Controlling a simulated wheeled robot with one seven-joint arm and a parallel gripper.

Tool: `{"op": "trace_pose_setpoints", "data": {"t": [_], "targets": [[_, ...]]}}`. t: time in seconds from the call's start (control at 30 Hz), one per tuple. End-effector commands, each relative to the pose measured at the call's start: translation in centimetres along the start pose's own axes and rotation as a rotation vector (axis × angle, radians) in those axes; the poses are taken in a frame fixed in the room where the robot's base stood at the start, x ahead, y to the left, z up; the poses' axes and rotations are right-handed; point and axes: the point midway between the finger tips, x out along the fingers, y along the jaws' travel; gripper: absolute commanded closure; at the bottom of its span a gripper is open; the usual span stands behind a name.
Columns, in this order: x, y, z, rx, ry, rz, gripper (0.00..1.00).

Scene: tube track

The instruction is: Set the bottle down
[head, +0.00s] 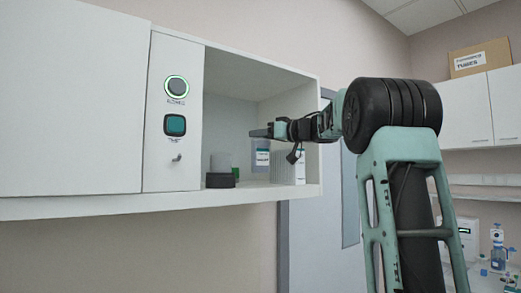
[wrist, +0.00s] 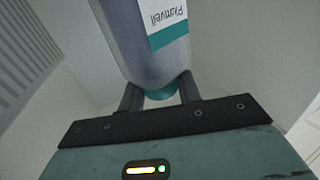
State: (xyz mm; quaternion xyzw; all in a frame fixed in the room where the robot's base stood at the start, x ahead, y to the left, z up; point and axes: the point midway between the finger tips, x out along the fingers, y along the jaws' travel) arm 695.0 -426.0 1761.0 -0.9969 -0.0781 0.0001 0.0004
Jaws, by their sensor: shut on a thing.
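The bottle (head: 261,158) is greyish and see-through, with a white and teal label. In the wrist view the bottle (wrist: 150,58) shows the word "Plamveil" upside down, and its teal neck end (wrist: 160,92) is between my fingers. My gripper (head: 263,133) reaches into the open compartment of the wall cabinet (head: 312,92) from the right. It is shut on the bottle's top end, also seen in the wrist view (wrist: 160,97). The bottle hangs upright below it, low over the shelf (head: 255,184). I cannot tell whether its base touches the shelf.
A panel (head: 173,110) with a ringed button borders the compartment's left side.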

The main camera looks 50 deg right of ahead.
Motion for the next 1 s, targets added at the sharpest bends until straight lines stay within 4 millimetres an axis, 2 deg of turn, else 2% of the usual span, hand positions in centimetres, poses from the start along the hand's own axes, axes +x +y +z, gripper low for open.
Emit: {"op": "trace_pose_setpoints", "data": {"t": [0.23, 0.67, 0.7, 0.73, 1.0], "targets": [[-0.1, 0.0, 3.2, 0.002, 0.000, 0.001, 1.00], [0.0, 0.0, 3.9, 0.000, 0.001, 0.000, 1.00], [0.0, 0.0, 3.9, 0.000, 0.000, 0.000, 0.55], [0.0, 0.0, 3.9, 0.000, 0.000, 0.000, 0.47], [0.0, 0.0, 3.9, 0.001, 0.000, 0.000, 0.45]]}}
